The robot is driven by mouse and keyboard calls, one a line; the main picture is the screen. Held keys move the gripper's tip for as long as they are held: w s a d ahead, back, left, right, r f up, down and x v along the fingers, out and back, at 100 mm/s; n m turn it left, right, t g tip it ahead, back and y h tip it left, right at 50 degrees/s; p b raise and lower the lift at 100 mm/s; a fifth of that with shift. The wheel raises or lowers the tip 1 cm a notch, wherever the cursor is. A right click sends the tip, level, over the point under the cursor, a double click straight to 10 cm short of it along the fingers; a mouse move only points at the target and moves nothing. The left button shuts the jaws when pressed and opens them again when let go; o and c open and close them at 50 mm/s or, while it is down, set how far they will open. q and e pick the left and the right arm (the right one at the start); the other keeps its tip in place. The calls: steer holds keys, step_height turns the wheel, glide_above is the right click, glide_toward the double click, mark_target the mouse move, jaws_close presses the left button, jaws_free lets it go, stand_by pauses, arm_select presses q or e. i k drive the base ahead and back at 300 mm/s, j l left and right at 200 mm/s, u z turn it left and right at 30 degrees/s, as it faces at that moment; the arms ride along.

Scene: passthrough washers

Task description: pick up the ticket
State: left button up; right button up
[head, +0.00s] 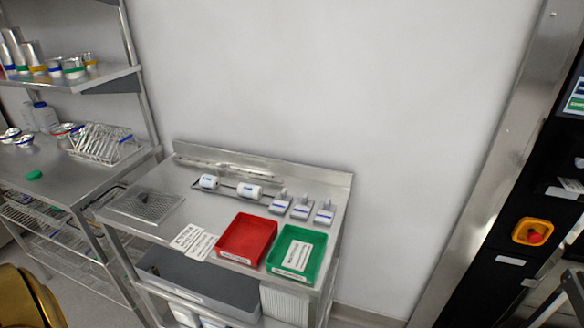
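Two white printed slips that look like tickets lie side by side on the steel table, left of the red tray. One is the left slip (186,236), the other the right slip (202,246); their edges touch or overlap. A third white printed slip (297,256) lies inside the green tray (316,238). Which one is the task's ticket I cannot tell. The print is too small to read. Neither of my grippers is in view.
The red tray (264,224) stands beside the green tray on the steel table (185,203). Behind them are white rolls (249,191) and several small white blocks (302,207). A perforated plate (146,205) is at left. A raised back edge borders the wall.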

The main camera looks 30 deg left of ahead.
mark_target(191, 232)
steer(key=u, duration=1.9)
